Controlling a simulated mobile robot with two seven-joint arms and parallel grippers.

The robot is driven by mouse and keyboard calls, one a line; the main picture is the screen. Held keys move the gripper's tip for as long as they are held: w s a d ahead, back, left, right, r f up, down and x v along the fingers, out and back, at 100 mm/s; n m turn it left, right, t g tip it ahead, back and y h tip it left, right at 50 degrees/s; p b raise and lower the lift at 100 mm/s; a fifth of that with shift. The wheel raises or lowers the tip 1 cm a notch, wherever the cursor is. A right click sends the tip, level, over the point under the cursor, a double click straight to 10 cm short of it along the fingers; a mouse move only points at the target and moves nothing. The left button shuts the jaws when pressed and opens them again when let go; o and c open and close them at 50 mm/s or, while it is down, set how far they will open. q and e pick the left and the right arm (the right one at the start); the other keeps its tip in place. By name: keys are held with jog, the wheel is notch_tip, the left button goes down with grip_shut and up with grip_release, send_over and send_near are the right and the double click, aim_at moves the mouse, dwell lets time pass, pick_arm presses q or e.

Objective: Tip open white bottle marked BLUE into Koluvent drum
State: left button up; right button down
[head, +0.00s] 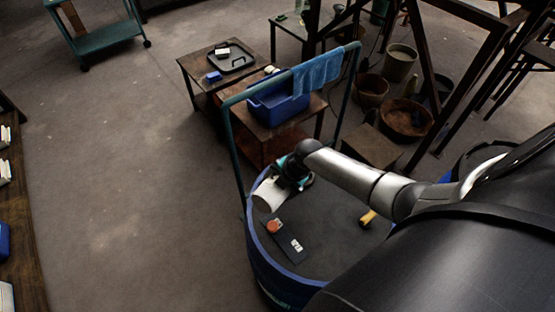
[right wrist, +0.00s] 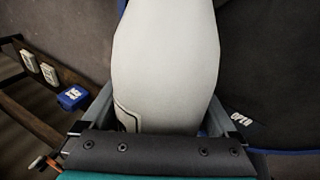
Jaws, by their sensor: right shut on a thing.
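My right gripper (head: 292,172) is shut on a white bottle (head: 268,195), held tilted above a round dark surface with a blue rim. In the right wrist view the bottle (right wrist: 165,65) fills the middle, between the fingers of the gripper (right wrist: 160,122). Only the edge of a dark-outlined label shows low on its left side, so its wording cannot be read. The bottle's mouth is not clearly visible. No drum marked Koluvent can be made out. My left gripper is not in view.
An orange round piece (head: 273,226), a small marked plate (head: 296,245) and a yellow piece (head: 367,217) lie on the dark surface. Beyond stand a teal rail with a blue towel (head: 318,71), a blue bin (head: 277,104) and a low table (head: 190,66).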

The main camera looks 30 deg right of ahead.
jog(key=shift+w+r+g+y+b, duration=0.15)
jog(key=shift+r+g+y+b, duration=0.15)
jog(key=shift+r+y+b, duration=0.3)
jog(key=shift+d+r+m+g+y+b, duration=0.15)
jog(key=shift+r+m+y+b, duration=0.05)
jog(key=shift+r+y+b, duration=0.35)
jog(key=shift+d+r+m+g+y+b, duration=0.1)
jog(key=shift+r+m+g+y+b, duration=0.1)
jog(key=shift+r+y+b, duration=0.35)
jog(key=shift+r, duration=0.2)
dwell(1.1)
